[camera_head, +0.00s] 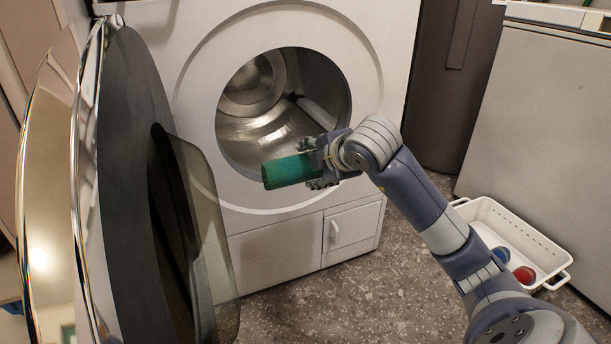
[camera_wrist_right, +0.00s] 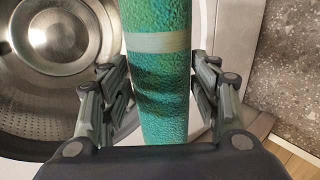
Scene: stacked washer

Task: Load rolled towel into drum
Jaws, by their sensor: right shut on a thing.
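The rolled towel (camera_head: 288,171) is green with a pale band. My right gripper (camera_head: 322,163) is shut on it in front of the washer's round opening. In the right wrist view the towel (camera_wrist_right: 160,75) runs upright between the two fingers of the gripper (camera_wrist_right: 160,90). The drum (camera_head: 265,115) is bare metal inside, and its opening is uncovered. It also shows in the right wrist view (camera_wrist_right: 85,70), left of the towel. The towel appears outside the opening, in front of its lower edge. My left gripper is not in view.
The washer door (camera_head: 135,180) stands wide open at the left. A white basket (camera_head: 490,208) with a blue and a red item sits on the speckled floor at right. A white cabinet (camera_head: 540,110) stands behind it. The floor before the washer is clear.

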